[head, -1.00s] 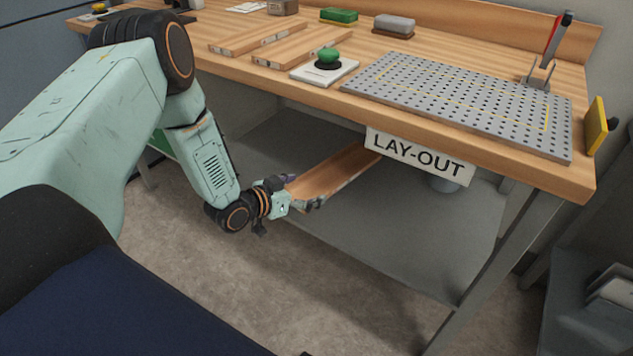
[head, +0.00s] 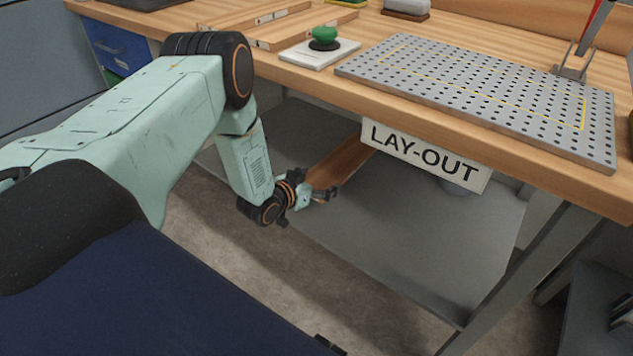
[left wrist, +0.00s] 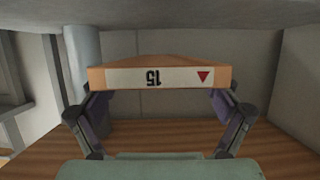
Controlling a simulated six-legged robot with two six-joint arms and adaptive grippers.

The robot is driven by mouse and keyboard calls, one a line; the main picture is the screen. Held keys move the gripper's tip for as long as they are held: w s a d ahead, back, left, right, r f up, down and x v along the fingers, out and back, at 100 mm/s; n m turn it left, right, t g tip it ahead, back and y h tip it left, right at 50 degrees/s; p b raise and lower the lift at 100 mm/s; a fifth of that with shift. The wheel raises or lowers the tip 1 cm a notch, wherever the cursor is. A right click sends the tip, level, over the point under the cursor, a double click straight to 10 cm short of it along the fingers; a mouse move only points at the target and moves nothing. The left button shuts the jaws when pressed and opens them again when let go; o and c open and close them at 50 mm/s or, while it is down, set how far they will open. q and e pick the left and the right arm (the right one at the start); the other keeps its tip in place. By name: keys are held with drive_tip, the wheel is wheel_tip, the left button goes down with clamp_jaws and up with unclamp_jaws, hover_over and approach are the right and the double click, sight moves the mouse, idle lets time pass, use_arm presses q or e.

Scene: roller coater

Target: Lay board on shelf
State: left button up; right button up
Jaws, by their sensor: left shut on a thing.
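The board (head: 341,165) is a long wooden piece under the bench, above the grey lower shelf (head: 420,245). Its far end is hidden behind the bench front and the LAY-OUT sign. My left gripper (head: 322,194) is shut on its near end. In the left wrist view, which looks upside down, the board's end (left wrist: 125,77) bears a pale label with "15" and a red triangle, between the two fingers (left wrist: 160,105). The grey shelf (left wrist: 160,12) spans the top of that view. I cannot tell whether the board touches the shelf. My right gripper is not in view.
The LAY-OUT sign (head: 425,156) hangs from the bench's front edge. A round grey object (head: 462,186) stands on the shelf behind it. A bench leg (head: 525,265) rises at the right. The front and middle of the shelf are clear.

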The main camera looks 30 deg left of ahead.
use_arm(q)
drive_tip(key=b, duration=0.2)
hover_over(317, 212)
wheel_tip(317, 212, down, 5)
drive_tip(key=shift+f, duration=0.1)
drive_tip(key=shift+f+b, duration=1.4)
drive_tip(key=shift+f, duration=0.95)
drive_tip(key=o, duration=1.1)
drive_tip(key=shift+o, duration=0.2)
drive_tip(key=p+v, duration=0.5)
drive_tip(key=v, duration=0.7)
